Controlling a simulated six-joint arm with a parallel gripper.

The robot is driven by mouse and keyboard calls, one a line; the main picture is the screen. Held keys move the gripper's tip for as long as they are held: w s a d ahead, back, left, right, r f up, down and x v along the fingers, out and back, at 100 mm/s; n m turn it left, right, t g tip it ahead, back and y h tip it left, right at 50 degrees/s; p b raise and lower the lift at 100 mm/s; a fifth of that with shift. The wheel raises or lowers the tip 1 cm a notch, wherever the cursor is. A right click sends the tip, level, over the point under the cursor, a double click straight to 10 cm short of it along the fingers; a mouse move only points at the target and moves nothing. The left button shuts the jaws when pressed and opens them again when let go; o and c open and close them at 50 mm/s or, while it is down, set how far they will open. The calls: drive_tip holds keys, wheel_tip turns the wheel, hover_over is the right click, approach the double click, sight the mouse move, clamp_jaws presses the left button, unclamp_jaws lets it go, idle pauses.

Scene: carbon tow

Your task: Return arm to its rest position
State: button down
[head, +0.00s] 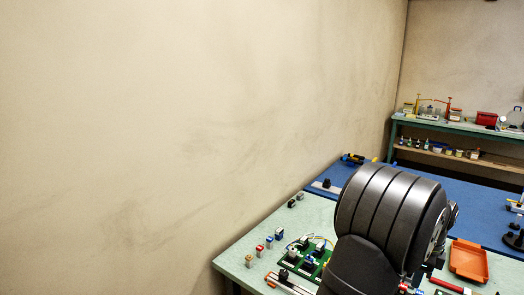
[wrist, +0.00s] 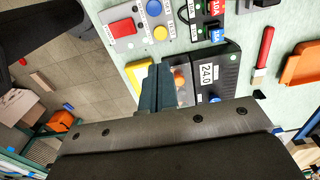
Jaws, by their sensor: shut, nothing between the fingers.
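My gripper (wrist: 155,88) shows in the wrist view. Its dark fingers are together with nothing between them. They hang in front of the bench edge and partly cover a black power unit (wrist: 228,72) with a 24.0 display. I cannot tell how high above the bench they are. In the head view my dark arm (head: 392,215) rises over the pale green bench (head: 240,245) and hides part of it. My fingertips are not visible there.
An orange tray (head: 468,260) and a red-handled tool (wrist: 263,50) lie on the bench. Green circuit boards (head: 300,262) and small blocks are left of my arm. A grey box with a red switch (wrist: 122,28) is near the edge. Tiled floor (wrist: 75,65) lies beyond.

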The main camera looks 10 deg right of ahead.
wheel_tip(320, 180, down, 6)
wheel_tip(320, 180, up, 11)
drive_tip(key=s+a+f+g+y, duration=0.1)
drive_tip(key=a+f, duration=0.2)
drive_tip(key=a, duration=0.2)
drive_tip(key=shift+s, duration=0.15)
drive_tip(key=shift+f, duration=0.1)
idle(1.6)
drive_tip(key=c, duration=2)
unclamp_jaws()
drive_tip(key=o, duration=1.1)
drive_tip(key=shift+t+h, duration=0.4)
drive_tip(key=r, duration=0.4)
drive_tip(key=shift+d+r, duration=0.3)
drive_tip(key=shift+r, duration=0.1)
drive_tip(key=shift+c, duration=0.2)
drive_tip(key=o, duration=0.4)
drive_tip(key=shift+r, duration=0.35)
drive_tip(key=o, duration=0.5)
drive_tip(key=f, duration=0.9)
drive_tip(key=shift+w+f, duration=0.2)
drive_tip(key=shift+f, duration=0.15)
drive_tip(key=shift+o, duration=0.2)
